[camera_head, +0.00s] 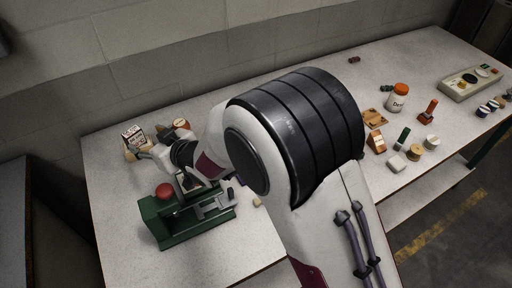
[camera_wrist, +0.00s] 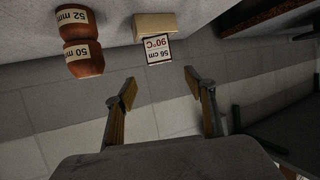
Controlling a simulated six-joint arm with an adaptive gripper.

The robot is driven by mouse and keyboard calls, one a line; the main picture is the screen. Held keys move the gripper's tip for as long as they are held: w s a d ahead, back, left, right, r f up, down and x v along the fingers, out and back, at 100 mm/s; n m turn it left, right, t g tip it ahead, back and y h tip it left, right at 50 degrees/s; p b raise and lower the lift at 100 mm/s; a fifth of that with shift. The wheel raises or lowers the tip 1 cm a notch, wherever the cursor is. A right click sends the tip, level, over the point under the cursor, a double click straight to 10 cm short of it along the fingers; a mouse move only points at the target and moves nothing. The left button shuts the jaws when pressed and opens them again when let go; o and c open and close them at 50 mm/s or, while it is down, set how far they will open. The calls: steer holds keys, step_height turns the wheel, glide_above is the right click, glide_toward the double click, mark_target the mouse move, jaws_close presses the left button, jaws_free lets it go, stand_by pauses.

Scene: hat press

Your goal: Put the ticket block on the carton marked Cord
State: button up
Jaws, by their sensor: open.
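The ticket block is a tan block (camera_wrist: 154,27) with a white card (camera_wrist: 158,50) reading "56 cm 90°C" in the wrist view. It also shows as a small upright card (camera_head: 133,136) at the far left of the table in the head view. My gripper (camera_wrist: 161,87) is open and empty. Its two fingers are apart, and the block is ahead of them, within the span between the fingertips and not touched. No carton marked Cord can be made out; my arm hides the middle of the table.
Two brown round pieces marked "52 mm" (camera_wrist: 74,20) and "50 mm" (camera_wrist: 84,60) are left of the block in the wrist view. A green press (camera_head: 190,220) with a red knob stands nearby. A jar (camera_head: 397,100) and several small items occupy the right side.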

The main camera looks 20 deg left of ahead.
steer(key=w+d+r+m+t+h, duration=0.1)
steer(key=w+d+r+m+h, duration=0.2)
steer(key=d, duration=0.5)
steer(key=w+d+r+t+h, duration=0.1)
steer(key=w+d+r, duration=0.3)
steer(key=d, duration=0.4)
steer(key=w+d+r+m+t+h, duration=0.1)
steer(key=w+d+r+m+h, duration=0.2)
steer(key=d, duration=0.6)
steer(key=s+d+r+m+h, duration=0.1)
steer(key=s+d+r, duration=0.1)
steer(key=d, duration=0.7)
steer(key=s+d+r+m+h, duration=0.1)
steer(key=s+d+r+h, duration=0.15)
steer(key=d, duration=0.75)
steer(key=s+d+m+g+h, duration=0.1)
steer(key=s+d+m, duration=0.1)
steer(key=s+d, duration=0.6)
steer(key=s+d+f+m+g+h, duration=0.1)
steer(key=s+d+m, duration=0.2)
steer(key=s+d, duration=0.5)
steer(key=s, duration=0.5)
steer(key=shift+s+d+g, duration=0.25)
steer(key=shift+g, duration=0.15)
